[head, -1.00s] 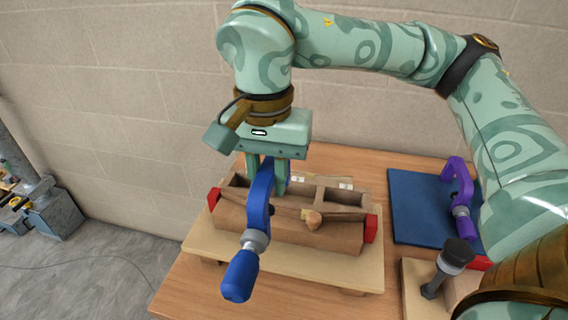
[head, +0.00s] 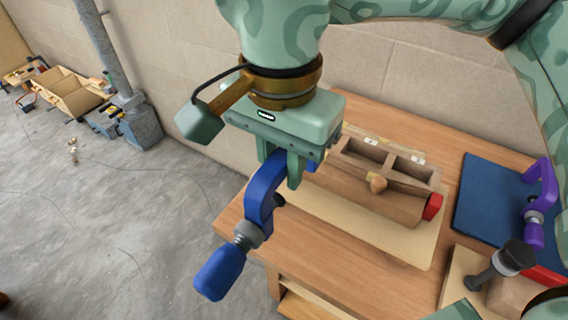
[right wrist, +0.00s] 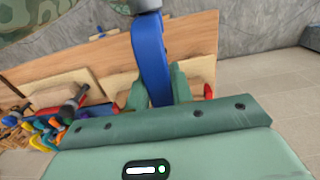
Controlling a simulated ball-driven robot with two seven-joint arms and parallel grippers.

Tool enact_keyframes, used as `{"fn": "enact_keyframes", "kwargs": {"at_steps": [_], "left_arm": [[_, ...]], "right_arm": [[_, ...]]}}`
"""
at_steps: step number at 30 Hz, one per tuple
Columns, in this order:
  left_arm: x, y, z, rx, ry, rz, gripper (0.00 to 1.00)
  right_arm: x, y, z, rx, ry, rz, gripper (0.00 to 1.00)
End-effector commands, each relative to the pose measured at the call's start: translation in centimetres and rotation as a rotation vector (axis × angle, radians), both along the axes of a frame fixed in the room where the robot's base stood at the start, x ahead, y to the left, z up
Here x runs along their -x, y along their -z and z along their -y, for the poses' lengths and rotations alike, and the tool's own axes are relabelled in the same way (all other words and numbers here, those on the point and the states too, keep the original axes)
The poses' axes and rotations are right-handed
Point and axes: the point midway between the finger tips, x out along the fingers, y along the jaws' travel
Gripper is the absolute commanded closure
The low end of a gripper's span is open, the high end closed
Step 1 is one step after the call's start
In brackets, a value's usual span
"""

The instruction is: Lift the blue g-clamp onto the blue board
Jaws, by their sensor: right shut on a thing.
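The blue g-clamp (head: 262,200) hangs tilted from my right gripper (head: 281,168), with its handle pointing down and left. The gripper is shut on the clamp's frame, and the clamp also shows between the fingers in the right wrist view (right wrist: 151,58). In the head view the clamp is at the left end of the wooden box form and overlaps the table's left edge. The blue board (head: 492,200) lies flat on the right side of the table, with a purple clamp (head: 541,205) on it. The left gripper is not in view.
The brown wooden form (head: 375,195) with a red end piece (head: 433,206) sits on a pale base board (head: 405,243) in mid-table. A black-knobbed toggle clamp (head: 513,257) stands at the front right. The wall is close behind.

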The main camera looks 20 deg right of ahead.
Motion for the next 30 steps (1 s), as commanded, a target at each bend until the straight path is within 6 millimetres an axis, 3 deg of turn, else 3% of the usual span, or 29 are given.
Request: {"fn": "enact_keyframes", "kwargs": {"at_steps": [18,30], "left_arm": [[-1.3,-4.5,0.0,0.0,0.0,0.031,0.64],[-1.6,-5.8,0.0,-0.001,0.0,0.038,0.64]], "right_arm": [[-0.4,-6.2,0.9,-0.001,-0.001,0.002,0.97],[-0.6,-7.7,1.2,-0.001,-0.002,0.001,0.97]]}}
